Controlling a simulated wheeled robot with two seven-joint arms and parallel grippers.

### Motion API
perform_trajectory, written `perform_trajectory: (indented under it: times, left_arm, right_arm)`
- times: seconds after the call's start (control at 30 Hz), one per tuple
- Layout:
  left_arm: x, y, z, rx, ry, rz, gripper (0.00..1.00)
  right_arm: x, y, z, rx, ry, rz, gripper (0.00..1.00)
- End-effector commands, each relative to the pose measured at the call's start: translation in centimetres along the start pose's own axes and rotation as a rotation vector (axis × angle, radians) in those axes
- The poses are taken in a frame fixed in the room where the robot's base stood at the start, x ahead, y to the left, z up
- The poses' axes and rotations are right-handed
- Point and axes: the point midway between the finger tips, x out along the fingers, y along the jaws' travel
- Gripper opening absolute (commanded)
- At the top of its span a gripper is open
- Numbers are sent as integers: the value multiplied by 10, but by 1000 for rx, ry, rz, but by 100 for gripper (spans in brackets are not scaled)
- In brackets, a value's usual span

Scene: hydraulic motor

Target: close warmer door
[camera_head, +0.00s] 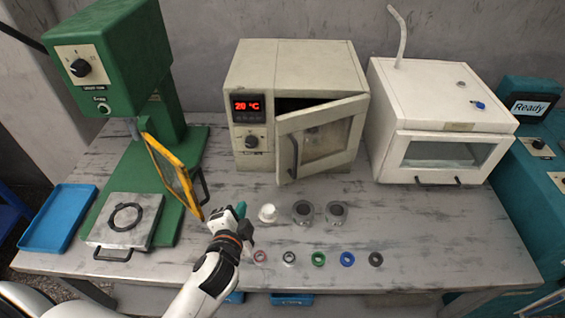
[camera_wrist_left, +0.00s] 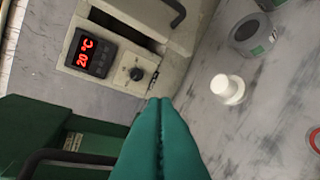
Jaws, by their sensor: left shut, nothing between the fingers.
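The warmer (camera_head: 295,75) is a beige box at the back middle of the table, with a red display reading 20 °C. Its door (camera_head: 322,140) is hinged on the right and stands partly open, leaving a dark gap at its top. The door has a dark handle (camera_head: 293,155) near its free left edge. My left gripper (camera_head: 240,210) has green fingers, is shut and empty, and is in front of the warmer to the lower left, apart from the door. In the left wrist view the shut fingers (camera_wrist_left: 160,120) point toward the warmer's display (camera_wrist_left: 92,52) and knob. My right gripper is not in view.
A green press with an open yellow-framed guard (camera_head: 172,172) stands close left of my gripper. A white cap (camera_head: 267,213), two grey round parts (camera_head: 303,211) and several coloured rings (camera_head: 318,259) lie to the right. A white chamber (camera_head: 440,120) stands right of the warmer.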

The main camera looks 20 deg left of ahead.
Motion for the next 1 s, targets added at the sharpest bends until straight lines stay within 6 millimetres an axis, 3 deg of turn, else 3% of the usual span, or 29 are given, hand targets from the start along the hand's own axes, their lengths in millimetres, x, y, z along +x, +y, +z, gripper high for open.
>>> perform_trajectory:
  times: [0.13,0.3,0.47,0.8,1.0]
  left_arm:
    - [17,14,44,294,-195,165,0]
    - [20,15,71,474,-312,252,0]
    - [29,18,80,503,-332,267,0]
    - [83,28,102,498,-330,265,0]
    - [105,31,110,497,-329,264,0]
  right_arm:
    - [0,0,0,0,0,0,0]
    - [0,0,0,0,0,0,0]
    - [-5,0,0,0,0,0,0]
    - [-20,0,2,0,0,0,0]
    - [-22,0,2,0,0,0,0]
